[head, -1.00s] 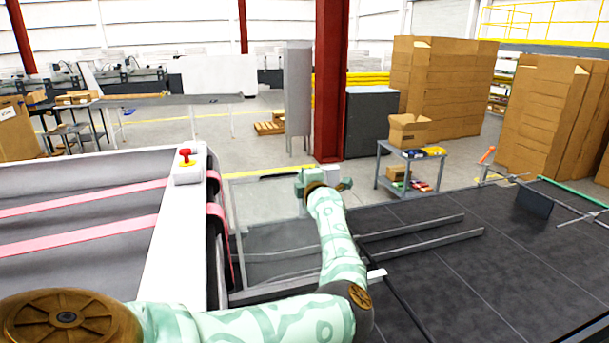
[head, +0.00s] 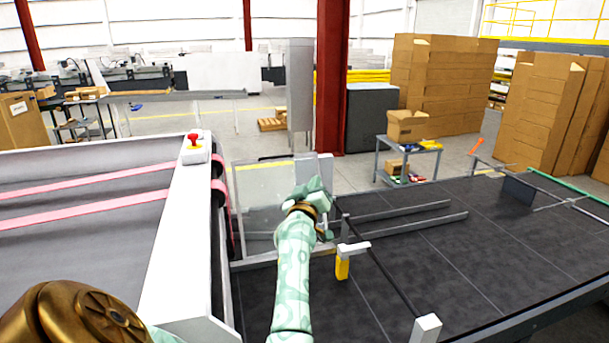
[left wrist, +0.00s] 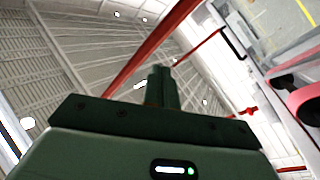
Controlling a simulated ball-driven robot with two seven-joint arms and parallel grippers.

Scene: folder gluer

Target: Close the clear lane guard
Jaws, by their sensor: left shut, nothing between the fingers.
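The clear lane guard (head: 262,205) is a see-through panel with a thin pale frame. It stands raised and tilted at the near-left end of the dark table, beside the white machine side. My right gripper is not in view.
A red emergency-stop button (head: 193,140) sits on the white machine side, near pink belts (head: 90,190). Metal rails (head: 400,222) and a yellow-and-white post (head: 343,265) stand on the dark table (head: 460,260). A grey cart (head: 410,158) stands beyond.

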